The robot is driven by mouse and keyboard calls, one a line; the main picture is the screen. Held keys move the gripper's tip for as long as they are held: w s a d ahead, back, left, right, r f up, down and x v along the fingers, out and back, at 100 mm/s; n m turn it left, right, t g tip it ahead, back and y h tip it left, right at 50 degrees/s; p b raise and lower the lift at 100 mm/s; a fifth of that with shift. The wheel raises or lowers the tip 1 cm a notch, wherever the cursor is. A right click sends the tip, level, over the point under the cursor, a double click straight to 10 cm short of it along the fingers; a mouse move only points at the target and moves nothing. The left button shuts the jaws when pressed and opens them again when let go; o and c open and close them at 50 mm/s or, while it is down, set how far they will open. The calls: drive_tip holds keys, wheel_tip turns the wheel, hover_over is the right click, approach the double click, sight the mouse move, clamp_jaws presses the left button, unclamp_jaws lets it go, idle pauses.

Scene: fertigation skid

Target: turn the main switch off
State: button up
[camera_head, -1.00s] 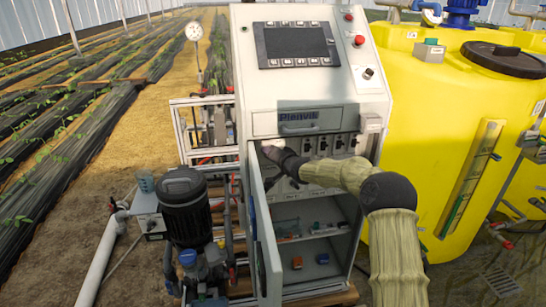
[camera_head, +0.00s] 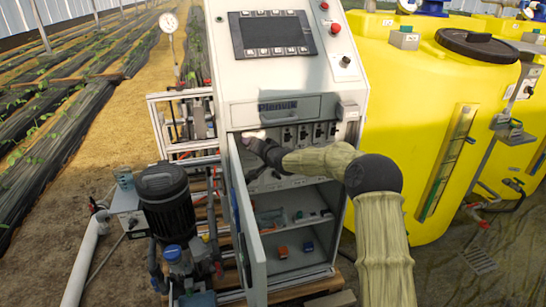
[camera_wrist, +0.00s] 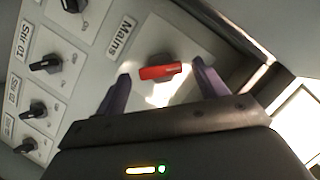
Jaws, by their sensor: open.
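The main switch (camera_wrist: 160,73) is a red bar handle on a grey boss, set on a pale plate beside a tilted label "Mains" (camera_wrist: 124,36). In the wrist view the red bar lies crosswise in the picture. My gripper (camera_wrist: 162,67) is open, with one dark finger to the left of the red handle and one to the right. A gap shows between each finger and the handle. In the head view my gripper (camera_head: 256,143) is inside the open cabinet's upper left, and the main switch is hidden there.
Black rotary knobs (camera_wrist: 45,65) with stirrer labels line the panel left of the switch. The cabinet door (camera_head: 242,220) stands open on the left. Shelves (camera_head: 288,198) below hold small parts. A yellow tank (camera_head: 420,120) is on the right, a dark pump (camera_head: 166,200) on the left.

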drive_tip(key=v, duration=1.6)
drive_tip(key=s+d+f+n+g+h, duration=0.1)
drive_tip(key=s+d+f+g+h, duration=0.3)
drive_tip(key=s, duration=0.7)
drive_tip(key=s+d+f+n+g+h, duration=0.1)
drive_tip(key=s+d+f+g, duration=0.35)
drive_tip(key=s, duration=0.75)
drive_tip(key=s+d+f+n+g+h, duration=0.1)
drive_tip(key=s+d+f+g+h, duration=0.15)
drive_tip(key=s+d, duration=0.6)
wheel_tip(320, 180, up, 16)
drive_tip(key=s+a+t+p, duration=0.1)
drive_tip(key=a+p, duration=0.1)
drive_tip(key=p, duration=1.4)
drive_tip(key=shift+s+a+r, duration=0.2)
drive_tip(key=shift+s, duration=0.2)
